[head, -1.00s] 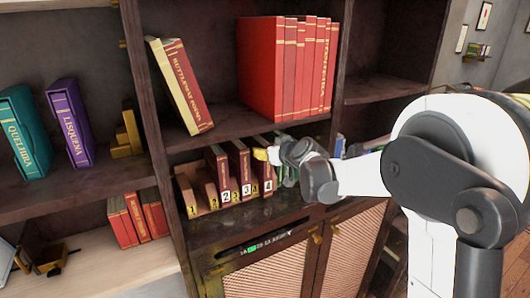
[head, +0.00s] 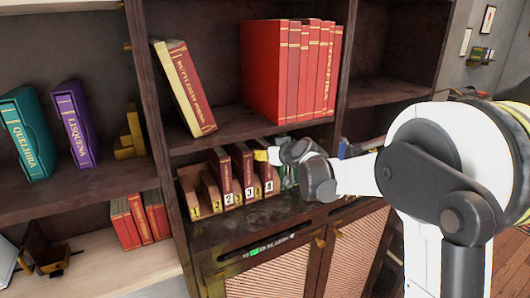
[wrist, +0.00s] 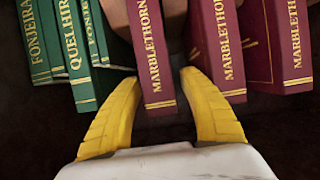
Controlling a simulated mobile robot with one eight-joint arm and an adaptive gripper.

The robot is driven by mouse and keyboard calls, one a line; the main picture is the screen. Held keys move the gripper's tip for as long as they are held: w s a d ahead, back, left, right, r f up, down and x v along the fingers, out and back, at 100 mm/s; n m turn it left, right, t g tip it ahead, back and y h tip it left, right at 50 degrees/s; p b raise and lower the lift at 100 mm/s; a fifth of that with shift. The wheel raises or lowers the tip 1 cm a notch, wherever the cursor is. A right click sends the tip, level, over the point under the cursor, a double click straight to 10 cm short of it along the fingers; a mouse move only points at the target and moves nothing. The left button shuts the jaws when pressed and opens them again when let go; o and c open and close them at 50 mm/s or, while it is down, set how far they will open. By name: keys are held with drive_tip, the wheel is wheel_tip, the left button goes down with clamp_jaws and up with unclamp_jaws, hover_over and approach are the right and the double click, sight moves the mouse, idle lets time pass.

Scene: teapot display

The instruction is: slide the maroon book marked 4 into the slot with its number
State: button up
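The maroon book marked 4 (head: 267,176) stands upright at the right of the row of numbered maroon books on the lower shelf. My gripper (head: 262,155) reaches it from the right, near its top. In the wrist view my yellow fingers (wrist: 161,78) lie on both sides of a maroon MARBLETHORN spine (wrist: 152,50), close against it at the tips. The low wooden slot holder (head: 208,190) carries yellow number tags; the book's white 4 shows beside the tag at the holder's right end. How deep the book sits is hidden.
Maroon books marked 2 (head: 221,173) and 3 (head: 241,170) stand just left. Green books (wrist: 65,45) stand close on the other side. Large red books (head: 268,75) and a leaning book (head: 184,88) occupy the shelf above. The shelf front (head: 225,228) is clear.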

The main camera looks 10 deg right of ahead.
drive_tip(key=v, duration=1.2)
drive_tip(key=s+d+f+m+g+h+b, duration=0.1)
drive_tip(key=s+f+m+g+h+b, duration=0.2)
drive_tip(key=s+f+b, duration=2)
drive_tip(key=s+f+g+h, duration=0.1)
drive_tip(key=s+f+g, duration=0.2)
drive_tip(key=s+f, duration=0.7)
drive_tip(key=shift+s+m, duration=0.3)
drive_tip(key=shift+d, duration=0.15)
